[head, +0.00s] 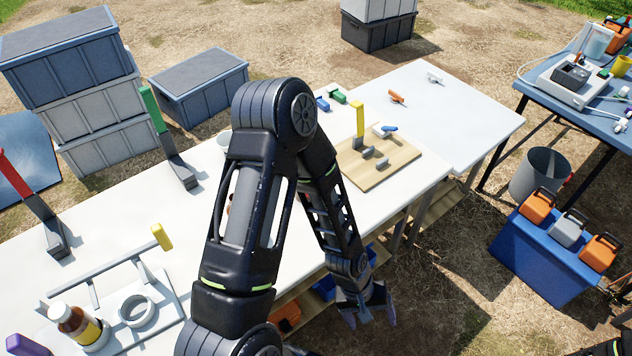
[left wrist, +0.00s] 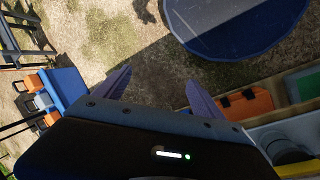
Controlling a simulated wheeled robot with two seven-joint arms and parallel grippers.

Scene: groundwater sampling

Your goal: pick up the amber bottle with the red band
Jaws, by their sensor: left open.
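An amber bottle (head: 75,322) with a white cap and a yellow band stands in a holder at the near left of the white table. I see no red band on it. A small reddish-brown patch (head: 229,208) shows at the edge of my left arm; most of it is hidden, and I cannot tell what it is. My left gripper (head: 368,312) is open and empty, hanging low past the table's front edge, far right of the amber bottle. Its open fingers also show in the left wrist view (left wrist: 158,95).
The white table (head: 462,105) bears a wooden board (head: 372,172) and upright posts with green (head: 152,108) and red (head: 14,174) tops. A blue box (head: 542,262) with orange and grey cases stands right. Bare ground lies between. A blue round surface (left wrist: 240,25) shows in the wrist view.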

